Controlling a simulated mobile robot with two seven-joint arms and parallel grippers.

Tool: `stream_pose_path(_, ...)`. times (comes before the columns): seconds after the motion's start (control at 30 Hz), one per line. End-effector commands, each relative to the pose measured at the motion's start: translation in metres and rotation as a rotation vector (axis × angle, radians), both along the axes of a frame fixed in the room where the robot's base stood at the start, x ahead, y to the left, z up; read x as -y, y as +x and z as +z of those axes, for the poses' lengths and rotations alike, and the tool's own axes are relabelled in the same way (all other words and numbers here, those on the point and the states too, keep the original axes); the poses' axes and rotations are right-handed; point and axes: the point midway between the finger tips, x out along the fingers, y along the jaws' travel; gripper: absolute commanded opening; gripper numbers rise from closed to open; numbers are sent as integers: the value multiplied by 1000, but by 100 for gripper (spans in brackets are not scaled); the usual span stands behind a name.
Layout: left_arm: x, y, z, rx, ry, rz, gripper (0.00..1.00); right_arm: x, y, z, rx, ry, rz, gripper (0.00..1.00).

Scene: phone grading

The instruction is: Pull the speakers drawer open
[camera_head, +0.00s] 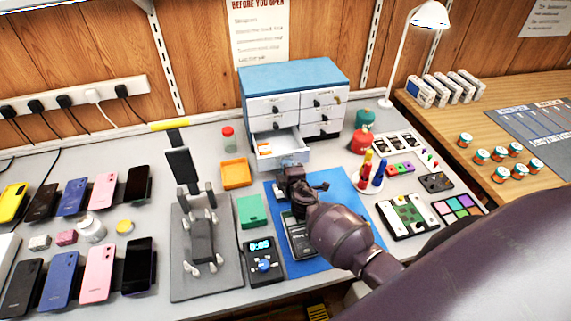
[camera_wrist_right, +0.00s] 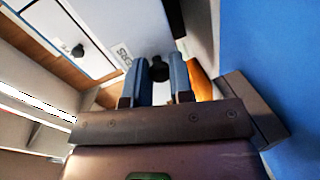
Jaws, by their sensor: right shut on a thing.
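The drawer cabinet (camera_head: 295,78) has a blue top and white fronts with dark knobs, and stands at the back of the bench. Its lower left drawer (camera_head: 290,142) is pulled out, with an orange and white item visible inside. In the right wrist view, a white drawer front (camera_wrist_right: 130,28) carries a partly hidden label ending in "ERS" and a black knob (camera_wrist_right: 160,70). My right gripper (camera_head: 300,180) is at the open drawer's front. Its blue fingers (camera_wrist_right: 161,80) are shut on the knob. My left gripper is not in view.
An orange tray (camera_head: 236,174) and a red-capped jar (camera_head: 229,138) stand left of the open drawer. A blue mat (camera_head: 355,215) with a phone (camera_head: 296,238) lies below my right arm. Red and blue bottles (camera_head: 365,170) stand to the right. Several phones fill the left side.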

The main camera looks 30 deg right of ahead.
Motion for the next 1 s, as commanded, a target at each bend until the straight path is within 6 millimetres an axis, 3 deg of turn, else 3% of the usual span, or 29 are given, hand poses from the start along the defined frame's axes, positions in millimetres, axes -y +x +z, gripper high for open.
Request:
stream_pose_path(0.17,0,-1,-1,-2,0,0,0,0,0,-1,-1,0,0,0)
stream_pose_path(0.2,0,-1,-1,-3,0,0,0,0,0,-1,-1,0,0,24)
stream_pose_path(0.27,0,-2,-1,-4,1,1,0,0,0,-1,-1,0,-1,32)
stream_pose_path(0.67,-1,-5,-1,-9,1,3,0,-1,-6,2,0,2,0,32)
stream_pose_path(1.0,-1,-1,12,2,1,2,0,-13,-57,13,-1,2,0,32)
